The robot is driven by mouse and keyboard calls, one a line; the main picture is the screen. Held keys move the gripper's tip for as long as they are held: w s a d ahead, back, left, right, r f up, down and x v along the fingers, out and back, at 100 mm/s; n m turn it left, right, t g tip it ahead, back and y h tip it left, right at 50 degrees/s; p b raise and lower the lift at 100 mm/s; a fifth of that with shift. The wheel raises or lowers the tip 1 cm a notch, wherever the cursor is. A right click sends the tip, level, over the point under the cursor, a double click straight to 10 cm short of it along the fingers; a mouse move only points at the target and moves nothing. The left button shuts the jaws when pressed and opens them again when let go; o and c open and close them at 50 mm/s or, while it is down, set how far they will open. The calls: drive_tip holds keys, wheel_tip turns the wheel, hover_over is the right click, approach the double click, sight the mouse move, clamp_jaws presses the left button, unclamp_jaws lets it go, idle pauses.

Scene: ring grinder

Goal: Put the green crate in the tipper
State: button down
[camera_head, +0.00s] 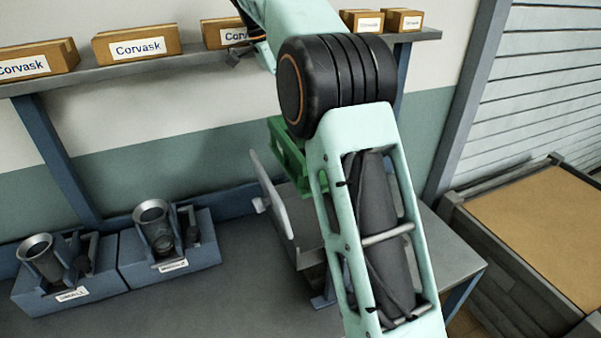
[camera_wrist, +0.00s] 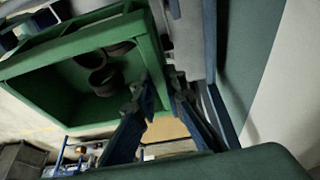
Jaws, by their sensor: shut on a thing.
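The green crate (camera_head: 287,152) shows only in part in the head view, behind my arm and above a grey machine at the back of the bench. In the wrist view the crate (camera_wrist: 88,120) looks tilted, and several dark rings (camera_wrist: 105,78) lie inside it. My gripper (camera_wrist: 165,92) is shut on the crate's wall, one finger inside and one outside. The grey machine (camera_head: 304,232), perhaps the tipper, has a pale plate (camera_head: 271,195) at its left side. My arm hides much of it, and I cannot tell whether the crate touches it.
Two blue-grey fixtures, one labelled SMALL (camera_head: 65,285) and another (camera_head: 170,250), stand on the bench (camera_head: 230,300) to the left. A shelf (camera_head: 100,75) with several Corvask boxes (camera_head: 137,45) runs above. A large brown-topped box (camera_head: 540,220) stands at the right.

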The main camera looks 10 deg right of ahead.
wheel_tip(320, 180, down, 13)
drive_tip(key=shift+f, duration=0.2)
idle(0.3)
drive_tip(key=shift+f+b, duration=0.45)
drive_tip(key=shift+b, duration=0.15)
drive_tip(key=shift+f, duration=0.15)
drive_tip(key=c, duration=2.4)
unclamp_jaws()
drive_tip(key=o, duration=0.4)
